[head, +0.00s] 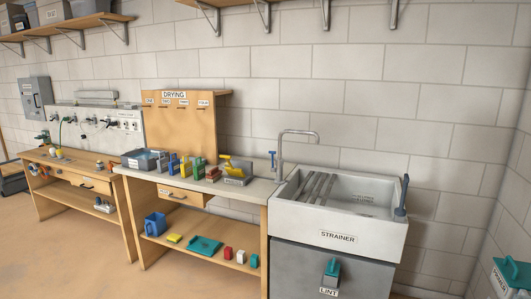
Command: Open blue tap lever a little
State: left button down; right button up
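A blue tap lever (272,160) stands upright on the left side of the grey tap (281,150). The tap rises behind the left edge of the white sink (345,218), and its spout reaches out to the right. How far the lever is turned cannot be told at this size, and no water can be made out. Neither of my grippers is in the head view.
A dark blue handled tool (403,195) stands at the sink's right rim. A teal-topped bin (511,275) is at lower right. The floor (85,260) at lower left is clear.

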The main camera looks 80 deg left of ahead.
aim_at(272, 168)
jog(key=u, duration=2.65)
jog(key=i+l, duration=0.25)
jog(key=i, duration=0.1)
